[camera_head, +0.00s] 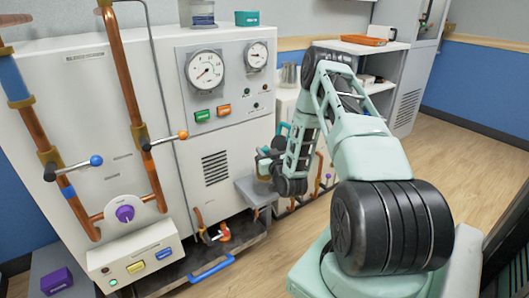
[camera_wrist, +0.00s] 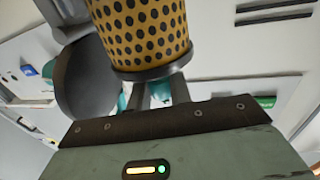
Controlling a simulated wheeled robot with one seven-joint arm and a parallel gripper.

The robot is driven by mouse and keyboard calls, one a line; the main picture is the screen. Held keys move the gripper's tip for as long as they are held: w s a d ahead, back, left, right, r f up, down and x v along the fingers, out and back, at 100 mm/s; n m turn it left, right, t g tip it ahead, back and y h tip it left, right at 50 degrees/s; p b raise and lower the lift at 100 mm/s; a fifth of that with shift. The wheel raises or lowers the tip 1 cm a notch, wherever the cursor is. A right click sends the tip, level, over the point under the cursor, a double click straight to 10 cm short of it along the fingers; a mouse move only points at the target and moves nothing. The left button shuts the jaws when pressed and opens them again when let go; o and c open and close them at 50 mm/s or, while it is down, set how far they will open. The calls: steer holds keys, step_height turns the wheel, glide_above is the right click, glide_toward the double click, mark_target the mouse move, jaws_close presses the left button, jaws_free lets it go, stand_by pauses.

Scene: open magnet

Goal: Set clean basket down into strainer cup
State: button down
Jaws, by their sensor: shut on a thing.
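My gripper (camera_wrist: 162,92) is shut on the basket (camera_wrist: 150,30), a brass-yellow cylinder with dark round holes and a dark rim at the end nearest the fingers. The basket's other end runs out of the top of the wrist view. In the head view my gripper (camera_head: 266,168) is at the right part of the cabinet front, just above a grey ledge; the basket there is small and mostly hidden by my arm. I cannot make out the strainer cup for sure in either view.
A dark round part (camera_wrist: 88,80) is left of the basket in the wrist view. The grey ledge (camera_head: 258,191) juts from the white cabinet (camera_head: 215,165). Copper pipes with a red-handled valve (camera_head: 222,232) are below it. The wooden floor at right is clear.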

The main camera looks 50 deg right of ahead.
steer(key=shift+f+b, duration=1.95)
steer(key=shift+f, duration=0.65)
stand_by(0.6)
steer(key=c, duration=1.2)
jaws_free()
steer(key=shift+p+v, duration=0.3)
steer(key=shift+v, duration=8.4)
